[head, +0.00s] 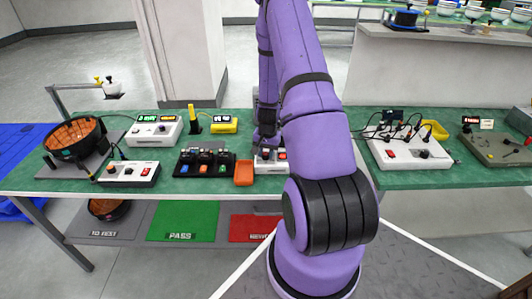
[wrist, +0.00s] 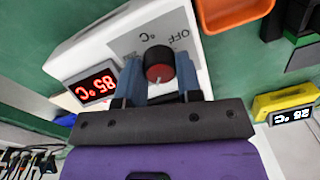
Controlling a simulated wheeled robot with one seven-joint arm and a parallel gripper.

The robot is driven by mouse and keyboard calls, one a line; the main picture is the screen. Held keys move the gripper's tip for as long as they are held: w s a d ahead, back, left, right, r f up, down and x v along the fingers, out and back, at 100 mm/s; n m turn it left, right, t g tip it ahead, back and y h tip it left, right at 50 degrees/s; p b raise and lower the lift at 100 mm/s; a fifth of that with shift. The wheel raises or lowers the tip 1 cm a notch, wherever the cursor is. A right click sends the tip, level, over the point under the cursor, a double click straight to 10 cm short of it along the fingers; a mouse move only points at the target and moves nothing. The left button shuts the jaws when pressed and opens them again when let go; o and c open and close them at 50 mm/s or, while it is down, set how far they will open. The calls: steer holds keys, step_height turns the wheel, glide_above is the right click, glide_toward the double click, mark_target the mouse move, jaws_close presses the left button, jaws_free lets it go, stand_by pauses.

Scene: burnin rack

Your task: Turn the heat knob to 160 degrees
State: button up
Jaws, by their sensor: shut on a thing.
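The heat knob (wrist: 159,64) is a dark round knob with a red top and a small white mark. It stands on the grey panel of a white heat box (wrist: 75,50), marked "°C" and "OFF". My gripper (wrist: 160,80) is shut on the knob, one blue finger on each side. The box's red display (wrist: 97,89) appears upside down and reads about 85 °C. In the head view, the white heat box (head: 270,167) is partly hidden by my purple arm, and the knob cannot be made out.
An orange tray (wrist: 232,12) lies beside the box; it also shows in the head view (head: 244,173). A black button block (head: 204,162) is left of it. A yellow meter (head: 224,125) stands behind. Several other white boxes stand along the green bench (head: 75,178).

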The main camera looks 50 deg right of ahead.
mark_target(267, 153)
steer(key=o, duration=0.9)
steer(key=shift+o, duration=0.2)
step_height(267, 153, up, 11)
steer(key=shift+s+d, duration=0.15)
steer(key=shift+s, duration=0.05)
steer(key=shift+f, duration=0.1)
